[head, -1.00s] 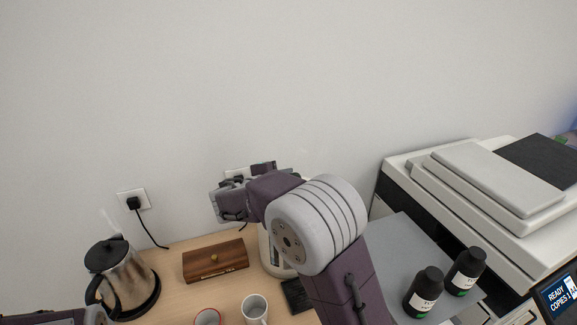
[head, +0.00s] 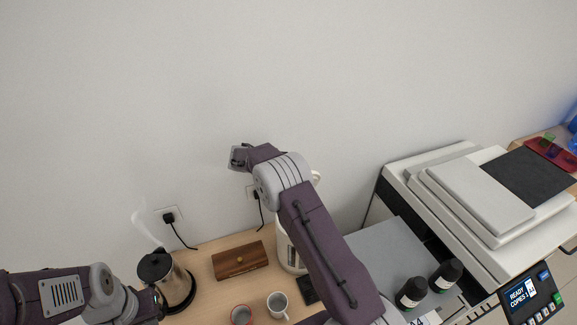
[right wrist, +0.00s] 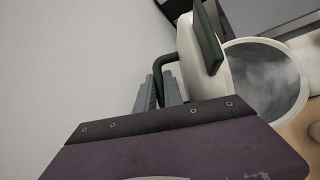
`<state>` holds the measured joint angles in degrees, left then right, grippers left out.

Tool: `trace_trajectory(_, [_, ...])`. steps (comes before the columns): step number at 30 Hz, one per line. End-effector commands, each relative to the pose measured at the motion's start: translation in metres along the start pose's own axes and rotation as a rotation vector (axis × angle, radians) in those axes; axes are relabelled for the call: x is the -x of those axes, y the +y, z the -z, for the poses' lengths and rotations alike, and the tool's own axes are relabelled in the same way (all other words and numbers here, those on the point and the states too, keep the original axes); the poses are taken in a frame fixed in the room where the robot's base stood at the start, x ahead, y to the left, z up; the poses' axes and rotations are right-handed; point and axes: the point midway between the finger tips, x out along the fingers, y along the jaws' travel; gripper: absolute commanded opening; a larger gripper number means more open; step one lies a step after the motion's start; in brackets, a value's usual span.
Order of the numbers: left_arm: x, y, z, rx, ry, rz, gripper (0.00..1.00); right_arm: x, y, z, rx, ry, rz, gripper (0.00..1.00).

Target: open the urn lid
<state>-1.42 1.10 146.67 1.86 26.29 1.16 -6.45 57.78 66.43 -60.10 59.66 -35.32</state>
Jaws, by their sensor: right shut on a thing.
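The white urn (head: 285,252) stands on the wooden counter, mostly hidden behind my right arm in the head view. In the right wrist view its round mouth (right wrist: 292,72) is uncovered, with steam inside. The white lid (right wrist: 190,52) is tilted up beside the mouth, with a dark green handle (right wrist: 207,40) on it. My right gripper (right wrist: 158,90) is shut on a bar of this handle; it shows high above the counter in the head view (head: 238,157). My left gripper (head: 152,301) is beside the steel kettle (head: 175,284); its jaws are unclear.
A wooden box (head: 240,261) lies between kettle and urn. A red-rimmed cup (head: 241,316) and a white mug (head: 277,305) stand in front. Two black bottles (head: 411,292) (head: 445,275) stand on a grey surface at right, beside a large copier (head: 470,205). Steam rises from the kettle.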

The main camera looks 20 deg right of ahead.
Motion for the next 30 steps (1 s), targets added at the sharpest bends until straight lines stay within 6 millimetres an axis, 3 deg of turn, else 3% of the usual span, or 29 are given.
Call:
trace_trajectory(10, [0.019,0.000,0.002,0.000,0.000,0.000,0.00,-0.004,0.010,0.004,0.072,0.002,0.071,0.00])
trace_trajectory(29, [0.022,0.000,0.002,0.000,0.000,0.000,0.00,-0.006,0.010,0.005,0.096,0.001,0.094,0.00])
trace_trajectory(30, [0.022,0.000,0.002,0.000,0.000,0.000,0.00,-0.006,0.010,0.005,0.095,0.001,0.094,0.17])
